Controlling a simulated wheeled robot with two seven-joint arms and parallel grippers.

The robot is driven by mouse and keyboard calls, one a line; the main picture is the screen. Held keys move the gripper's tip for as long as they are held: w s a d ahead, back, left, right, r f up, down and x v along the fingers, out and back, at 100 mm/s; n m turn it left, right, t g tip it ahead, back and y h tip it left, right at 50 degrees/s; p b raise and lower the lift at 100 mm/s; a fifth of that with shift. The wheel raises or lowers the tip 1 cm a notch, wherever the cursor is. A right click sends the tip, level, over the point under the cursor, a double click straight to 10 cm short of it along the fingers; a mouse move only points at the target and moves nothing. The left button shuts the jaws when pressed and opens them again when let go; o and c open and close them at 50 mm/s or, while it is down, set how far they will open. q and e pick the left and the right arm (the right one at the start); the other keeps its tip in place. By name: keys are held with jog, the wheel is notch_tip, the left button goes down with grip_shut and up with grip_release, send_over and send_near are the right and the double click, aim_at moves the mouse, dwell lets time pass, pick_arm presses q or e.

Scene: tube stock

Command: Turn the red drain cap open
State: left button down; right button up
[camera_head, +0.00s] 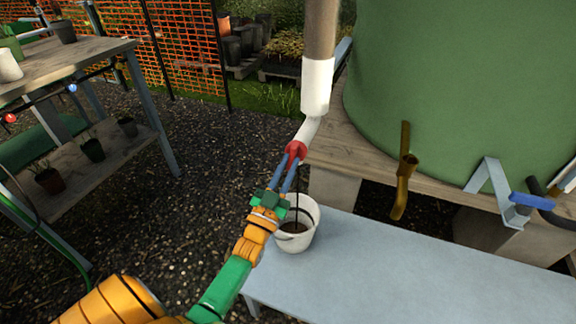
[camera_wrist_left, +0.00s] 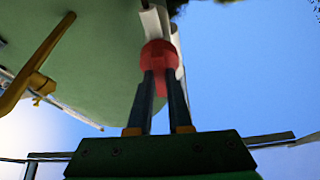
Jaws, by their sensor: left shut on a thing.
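The red drain cap (camera_head: 296,149) sits at the lower end of a white, angled drain pipe (camera_head: 316,88), beside the green tank. My left gripper (camera_head: 292,162) reaches up to it from below, with its two blue fingers shut on the cap. In the left wrist view the red cap (camera_wrist_left: 160,56) is between the tips of the fingers (camera_wrist_left: 162,76), with the white pipe behind it. The cap's far side is hidden. A dark thin streak shows below the cap toward the bucket; I cannot tell what it is. My right gripper is not in view.
A white bucket (camera_head: 298,240) with dark contents stands on a pale bench (camera_head: 420,270) just below my left gripper. A brass tap (camera_head: 404,172) and a blue-handled part (camera_head: 532,201) are at the green tank (camera_head: 460,80). A wooden potting table (camera_head: 70,62) stands at left.

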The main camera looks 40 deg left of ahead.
pick_arm(q)
jog(key=shift+f, duration=0.1)
jog(key=c, duration=0.8)
grip_release()
jog(key=shift+c, duration=0.2)
jog(key=v, duration=0.7)
